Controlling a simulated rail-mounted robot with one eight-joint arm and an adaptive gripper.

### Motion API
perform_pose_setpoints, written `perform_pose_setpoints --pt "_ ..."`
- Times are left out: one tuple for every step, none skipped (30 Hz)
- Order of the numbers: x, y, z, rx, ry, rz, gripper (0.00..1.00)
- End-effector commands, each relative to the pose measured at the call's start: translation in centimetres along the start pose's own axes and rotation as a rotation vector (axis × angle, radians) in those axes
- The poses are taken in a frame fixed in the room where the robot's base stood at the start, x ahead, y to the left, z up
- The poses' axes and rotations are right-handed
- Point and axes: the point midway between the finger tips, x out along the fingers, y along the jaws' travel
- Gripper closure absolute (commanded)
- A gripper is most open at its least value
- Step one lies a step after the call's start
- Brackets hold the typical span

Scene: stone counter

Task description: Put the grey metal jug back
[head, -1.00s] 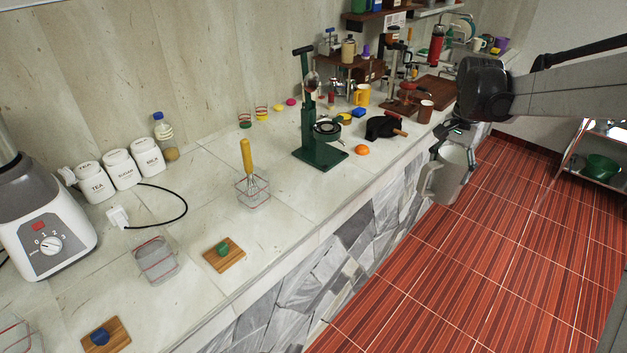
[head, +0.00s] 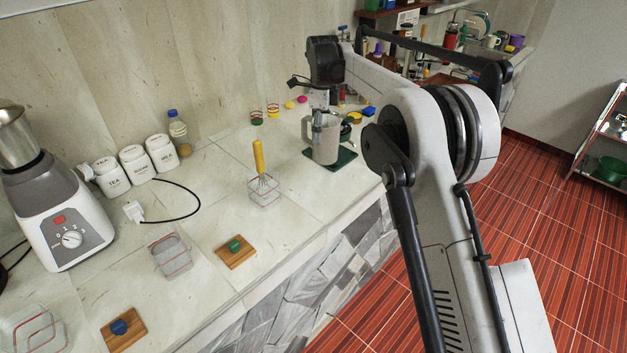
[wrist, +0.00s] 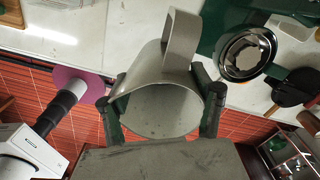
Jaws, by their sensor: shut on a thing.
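The grey metal jug (head: 326,141) is upright in the head view, in front of the green press with its green base (head: 345,160). Its open top, inside and handle fill the middle of the wrist view (wrist: 158,108), with the handle towards the counter. My gripper (head: 321,108) is shut on the jug, with one dark finger on each side of it in the wrist view (wrist: 160,103). The jug overlaps the press base in the head view, and I cannot tell whether it touches it. My arm hides much of the press and the counter behind.
A yellow-handled whisk (head: 260,165) stands in a wire holder left of the jug. The press's metal ring (wrist: 245,54) is close to the jug's right in the wrist view. Dark pan-like items (wrist: 295,88) lie farther right. The counter's front edge drops to a red floor (head: 545,200).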

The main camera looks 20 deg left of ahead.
Motion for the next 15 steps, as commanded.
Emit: perform_pose_setpoints --pt "0.0 0.2 1.2 0.022 0.0 0.0 0.87" --pt "0.1 0.3 1.8 0.038 0.0 0.0 0.87" --pt "0.1 0.4 2.3 0.055 0.0 0.0 0.87" --pt "0.1 0.5 2.7 0.064 0.0 0.0 0.88" --pt "0.2 0.6 3.0 0.073 0.0 0.0 0.88" --pt "0.4 0.6 3.3 0.081 0.0 0.0 0.88" --pt "0.6 0.7 3.5 0.086 0.0 0.0 0.88" --pt "0.9 0.7 3.6 0.089 0.0 0.0 0.88" --pt "1.5 0.7 3.6 0.092 0.0 0.0 0.88" --pt "1.9 0.7 3.6 0.093 0.0 0.0 0.88" --pt "2.5 0.7 3.6 0.093 0.0 0.0 0.88" --pt "3.2 0.7 3.6 0.093 0.0 0.0 0.88" --pt "3.7 0.7 3.6 0.093 0.0 0.0 0.88" --pt "4.2 0.7 3.6 0.093 0.0 0.0 0.88" --pt "4.8 0.7 3.6 0.092 0.0 0.0 0.88"
